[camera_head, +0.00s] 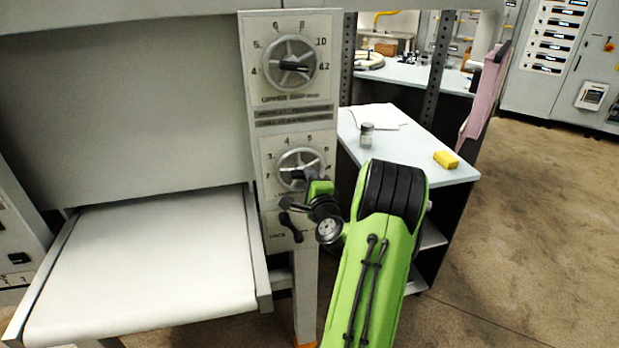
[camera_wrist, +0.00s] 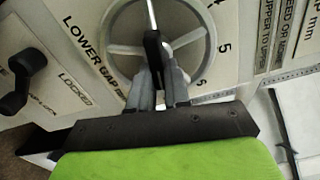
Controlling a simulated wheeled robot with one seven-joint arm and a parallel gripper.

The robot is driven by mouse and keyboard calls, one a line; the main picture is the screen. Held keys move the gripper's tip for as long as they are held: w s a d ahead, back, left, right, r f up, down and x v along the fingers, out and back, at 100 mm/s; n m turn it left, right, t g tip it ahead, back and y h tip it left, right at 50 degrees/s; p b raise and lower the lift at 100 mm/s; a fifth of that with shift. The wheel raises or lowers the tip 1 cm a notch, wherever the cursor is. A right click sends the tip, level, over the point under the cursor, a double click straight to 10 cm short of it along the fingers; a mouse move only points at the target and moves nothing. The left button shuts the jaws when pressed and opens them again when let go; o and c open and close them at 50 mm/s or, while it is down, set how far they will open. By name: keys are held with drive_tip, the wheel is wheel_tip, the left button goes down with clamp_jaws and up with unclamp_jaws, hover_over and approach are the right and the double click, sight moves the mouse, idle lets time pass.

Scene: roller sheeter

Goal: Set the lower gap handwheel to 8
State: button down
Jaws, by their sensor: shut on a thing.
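The lower gap handwheel (camera_head: 300,153) is a grey spoked wheel on the machine's narrow front panel, with a dial of numbers around it. In the wrist view the wheel (camera_wrist: 116,28) carries the label LOWER GAP mm, and 5 and 6 show at its right. My gripper (camera_wrist: 157,80) is shut on the wheel's black grip bar (camera_wrist: 152,47) near the hub. In the head view my gripper (camera_head: 300,179) covers the wheel's lower part and some dial marks. The 8 cannot be made out in either view, and the setting cannot be read.
The upper handwheel (camera_head: 290,66) sits above on the same panel. A black lever (camera_head: 290,226) is below, beside a LOCKED label (camera_wrist: 75,87) in the wrist view. A white feed table (camera_head: 140,265) juts out at left. A bench (camera_head: 405,150) stands right, with a yellow block (camera_head: 446,159).

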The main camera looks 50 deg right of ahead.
idle(0.5)
drive_tip(key=c, duration=1.1)
unclamp_jaws()
drive_tip(key=shift+s+f, duration=0.1)
drive_tip(key=b+v, duration=1.3)
drive_tip(key=v, duration=0.2)
drive_tip(key=shift+s+a, duration=0.2)
